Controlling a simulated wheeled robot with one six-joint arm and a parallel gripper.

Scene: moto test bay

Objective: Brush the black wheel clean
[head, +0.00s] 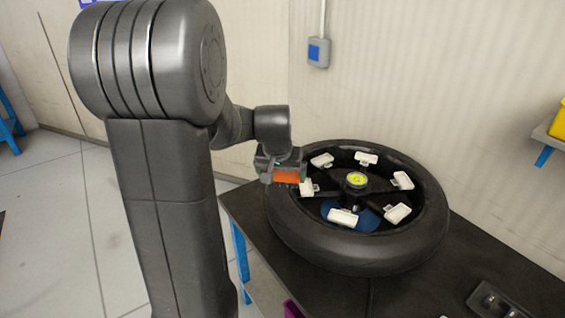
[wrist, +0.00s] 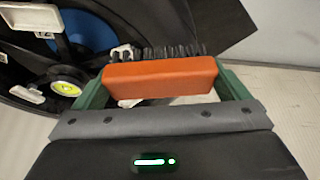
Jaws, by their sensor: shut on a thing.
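The black wheel (head: 350,252) lies flat on a dark table, with a yellow-green hub cap (head: 356,180) and several white blocks around its inside. It also shows in the wrist view, where the hub (wrist: 66,88) is at the left. My gripper (head: 283,172) is at the wheel's left rim in the head view. It is shut on an orange brush (head: 287,177). In the wrist view the brush (wrist: 160,79) lies between the green fingers, its dark bristles pointing toward the wheel. Whether the bristles touch the wheel is unclear.
The dark table (head: 470,262) has bare room right of the wheel. A dark tray (head: 500,299) sits at its front right. A wall box with a blue face (head: 318,53) hangs behind. A yellow bin (head: 558,122) stands on a shelf at the right edge.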

